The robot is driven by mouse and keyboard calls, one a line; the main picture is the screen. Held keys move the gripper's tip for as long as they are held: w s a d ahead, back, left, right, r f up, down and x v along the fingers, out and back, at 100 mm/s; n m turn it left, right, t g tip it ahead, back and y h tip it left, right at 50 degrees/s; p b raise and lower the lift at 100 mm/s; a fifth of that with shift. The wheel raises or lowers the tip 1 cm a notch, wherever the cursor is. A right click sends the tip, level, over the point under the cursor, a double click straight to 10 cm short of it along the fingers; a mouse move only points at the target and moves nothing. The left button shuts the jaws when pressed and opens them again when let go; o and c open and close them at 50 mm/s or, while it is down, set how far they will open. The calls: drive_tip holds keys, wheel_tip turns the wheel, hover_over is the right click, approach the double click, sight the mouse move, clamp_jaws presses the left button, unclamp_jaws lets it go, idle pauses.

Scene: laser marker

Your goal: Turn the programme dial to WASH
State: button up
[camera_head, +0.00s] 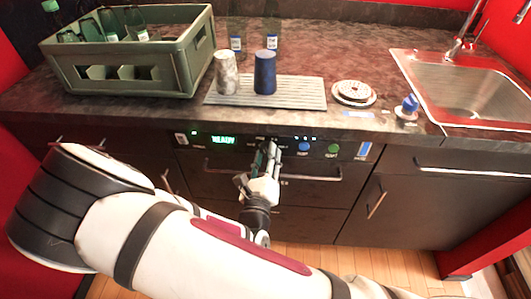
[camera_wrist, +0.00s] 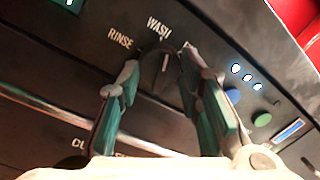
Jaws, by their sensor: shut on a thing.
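The programme dial (camera_wrist: 156,74) is a round black knob with a white pointer line, on the dark front panel. In the wrist view the line points up, roughly at the word WASH (camera_wrist: 158,28). RINSE (camera_wrist: 120,40) is printed to its left, and a third label to the right is mostly covered by a finger. My gripper (camera_wrist: 161,66) is shut on the dial, one green-grey finger on each side. In the head view my gripper (camera_head: 271,146) reaches the panel and hides the dial.
The panel (camera_head: 225,152) has a green READY display (camera_head: 222,140), a blue button (camera_head: 304,146) and a green button (camera_head: 333,149). A bar handle (camera_head: 315,179) runs below. A crate (camera_head: 128,78) of bottles, two cups on a ribbed mat (camera_head: 300,92) and a sink (camera_head: 470,83) are on the counter.

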drive_tip(key=shift+n+p, duration=0.45)
drive_tip(key=shift+n, duration=0.35)
drive_tip(key=shift+f, duration=0.1)
drive_tip(key=o, duration=1.2)
drive_tip(key=shift+c, duration=0.2)
